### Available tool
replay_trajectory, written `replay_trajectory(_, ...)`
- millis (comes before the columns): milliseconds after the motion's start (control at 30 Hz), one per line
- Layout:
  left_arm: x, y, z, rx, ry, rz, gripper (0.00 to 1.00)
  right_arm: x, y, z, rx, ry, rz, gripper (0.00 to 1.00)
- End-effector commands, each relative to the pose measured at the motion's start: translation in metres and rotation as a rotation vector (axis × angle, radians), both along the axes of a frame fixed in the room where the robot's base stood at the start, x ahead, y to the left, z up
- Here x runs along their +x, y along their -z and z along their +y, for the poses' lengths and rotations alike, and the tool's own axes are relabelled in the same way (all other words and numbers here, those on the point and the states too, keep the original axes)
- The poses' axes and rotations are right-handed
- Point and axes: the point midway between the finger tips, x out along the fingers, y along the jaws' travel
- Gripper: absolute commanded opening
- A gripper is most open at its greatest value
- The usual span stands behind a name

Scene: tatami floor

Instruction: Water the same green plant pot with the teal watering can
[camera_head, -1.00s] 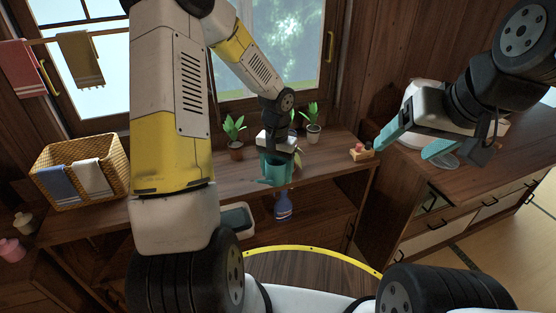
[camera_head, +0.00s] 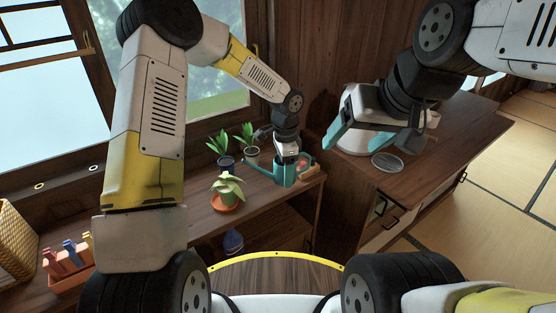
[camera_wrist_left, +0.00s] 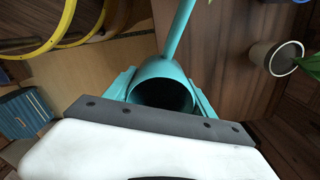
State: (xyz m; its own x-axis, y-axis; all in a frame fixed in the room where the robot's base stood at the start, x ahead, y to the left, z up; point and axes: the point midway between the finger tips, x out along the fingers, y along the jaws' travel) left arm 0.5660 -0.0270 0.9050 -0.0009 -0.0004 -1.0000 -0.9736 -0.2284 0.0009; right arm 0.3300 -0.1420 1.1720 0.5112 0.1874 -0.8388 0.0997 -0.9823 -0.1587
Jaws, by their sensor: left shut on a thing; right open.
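The teal watering can (camera_head: 285,177) is held upright by my left gripper (camera_head: 287,157) over the right part of the wooden shelf, its spout pointing left. In the left wrist view its dark opening and teal body (camera_wrist_left: 163,72) lie between the fingers. A broad-leaved plant in an orange-brown pot (camera_head: 226,199) stands left of the can. Behind it are leafy plants in a dark blue pot (camera_head: 225,164) and a pale pot (camera_head: 252,155); a pale pot also shows in the left wrist view (camera_wrist_left: 262,56). No pot is clearly green. My right gripper (camera_head: 358,143) is open and empty.
A white appliance (camera_head: 360,110) and a round glass dish (camera_head: 387,162) are on the right counter. A wicker basket (camera_head: 15,240) and orange rack (camera_head: 66,265) are at left.

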Motion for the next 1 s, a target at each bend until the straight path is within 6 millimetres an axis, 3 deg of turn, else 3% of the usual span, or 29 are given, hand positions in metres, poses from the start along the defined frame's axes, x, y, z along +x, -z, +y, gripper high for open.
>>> replay_trajectory(1000, -0.006, 0.021, 0.026, -0.082, 0.003, -0.019, 0.1, 0.0, 0.0, 0.0, 0.0, 0.0, -0.001, 0.74)
